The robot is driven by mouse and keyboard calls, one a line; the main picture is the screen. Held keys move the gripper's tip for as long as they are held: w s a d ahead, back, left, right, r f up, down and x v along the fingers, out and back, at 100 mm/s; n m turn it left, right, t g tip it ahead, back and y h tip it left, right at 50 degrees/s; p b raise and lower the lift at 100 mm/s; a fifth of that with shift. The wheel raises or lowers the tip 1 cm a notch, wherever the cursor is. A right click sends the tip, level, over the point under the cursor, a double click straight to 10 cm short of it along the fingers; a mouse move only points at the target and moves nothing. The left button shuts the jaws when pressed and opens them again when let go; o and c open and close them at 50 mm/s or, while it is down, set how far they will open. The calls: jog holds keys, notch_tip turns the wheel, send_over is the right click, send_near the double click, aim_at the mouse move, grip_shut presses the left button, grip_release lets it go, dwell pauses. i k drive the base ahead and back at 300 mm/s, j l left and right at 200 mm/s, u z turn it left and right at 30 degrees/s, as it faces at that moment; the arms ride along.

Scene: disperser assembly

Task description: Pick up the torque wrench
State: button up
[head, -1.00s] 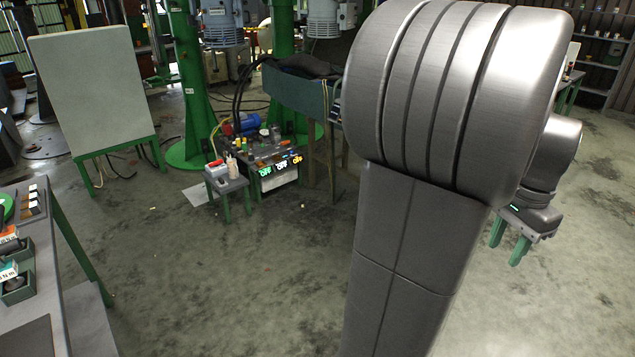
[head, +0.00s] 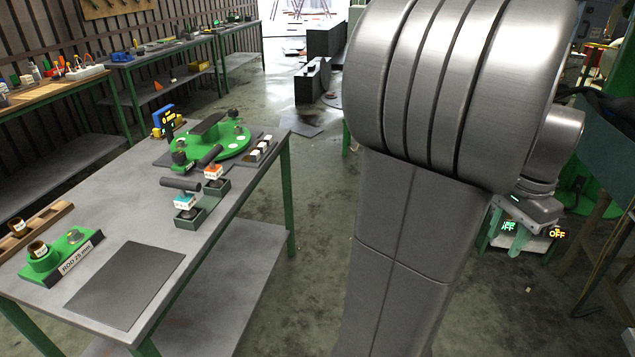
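Two tools that look like torque wrenches stand in dark holders near the right edge of the grey workbench. The nearer wrench (head: 181,184) has a dark horizontal handle and a teal-and-white label block. The farther wrench (head: 210,157) has a similar handle and an orange-and-white label block. I cannot read their labels. My gripper (head: 501,246) is at the right, partly behind my large grey arm, pointing down, far from the bench. Its green fingers look apart, and I see nothing between them.
The workbench (head: 215,232) also holds a green round fixture (head: 225,143), a green block labelled "ROD 25 mm" (head: 66,254) and a dark mat (head: 125,284). Other benches line the back left wall. Open floor (head: 318,240) lies between the workbench and my arm.

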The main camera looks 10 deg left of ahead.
aim_at(185, 200)
jog(key=i+u, duration=0.15)
jog(key=u, duration=0.3)
jog(key=i+u, duration=0.2)
jog(key=u, duration=0.3)
jog(key=i+l+u, duration=0.1)
jog(key=u, duration=0.35)
jog(key=i+l+u, duration=0.15)
jog(key=l+u, duration=0.15)
jog(key=u, duration=0.15)
jog(key=i+l+u, duration=0.1)
jog(key=u, duration=0.3)
jog(key=i+l+u, duration=0.15)
jog(key=u, duration=0.2)
jog(key=i+l+u, duration=0.15)
jog(key=u, duration=0.25)
jog(key=i+l+u, duration=0.1)
jog(key=l+u, duration=0.25)
jog(key=j, duration=0.15)
